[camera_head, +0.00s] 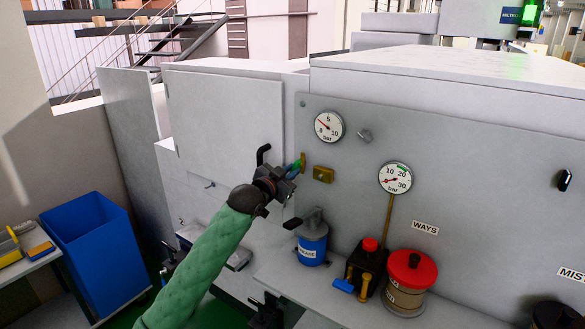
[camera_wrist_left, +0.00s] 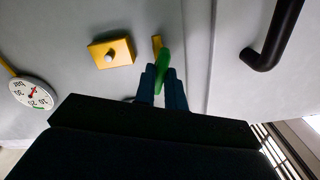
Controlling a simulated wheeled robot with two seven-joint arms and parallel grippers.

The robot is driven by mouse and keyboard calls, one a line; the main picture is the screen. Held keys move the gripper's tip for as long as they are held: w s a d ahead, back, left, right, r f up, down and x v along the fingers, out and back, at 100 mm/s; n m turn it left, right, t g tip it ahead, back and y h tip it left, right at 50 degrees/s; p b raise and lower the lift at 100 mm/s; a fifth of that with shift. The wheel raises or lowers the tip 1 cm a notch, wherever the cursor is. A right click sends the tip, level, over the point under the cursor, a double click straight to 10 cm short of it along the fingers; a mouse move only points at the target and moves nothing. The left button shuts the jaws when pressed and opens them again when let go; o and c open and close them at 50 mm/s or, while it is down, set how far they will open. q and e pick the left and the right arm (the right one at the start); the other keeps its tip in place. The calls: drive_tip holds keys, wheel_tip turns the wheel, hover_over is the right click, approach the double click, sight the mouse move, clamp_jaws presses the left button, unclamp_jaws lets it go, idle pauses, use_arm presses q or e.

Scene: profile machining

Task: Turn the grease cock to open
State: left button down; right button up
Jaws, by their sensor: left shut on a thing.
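The cock on the grey machine panel has a small brass part (camera_head: 302,160) and a green handle (camera_head: 297,166). In the left wrist view the green handle (camera_wrist_left: 163,66) stands between my fingers, with the brass part (camera_wrist_left: 156,44) just beyond it. My left gripper (camera_head: 291,172) is shut on the green handle, close to the panel; its dark fingers (camera_wrist_left: 160,88) show on both sides of it. The gripper partly hides the handle in the head view. My right gripper is not in view.
A brass block (camera_head: 323,174) sits right of the cock, and a black bent door handle (camera_head: 263,154) to its left. Gauges (camera_head: 328,126) (camera_head: 395,178) are on the panel. Below stand a blue grease pot (camera_head: 312,246) and a red-lidded jar (camera_head: 411,274).

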use_arm(q)
drive_tip(key=shift+f, duration=0.2)
drive_tip(key=shift+r+n+p, duration=0.1)
drive_tip(key=shift+n+p, duration=1.45)
drive_tip(key=shift+n, duration=0.75)
drive_tip(key=c, duration=1.3)
unclamp_jaws()
drive_tip(key=shift+s, duration=0.1)
drive_tip(key=shift+p+v, duration=0.8)
drive_tip(key=shift+v, duration=2.65)
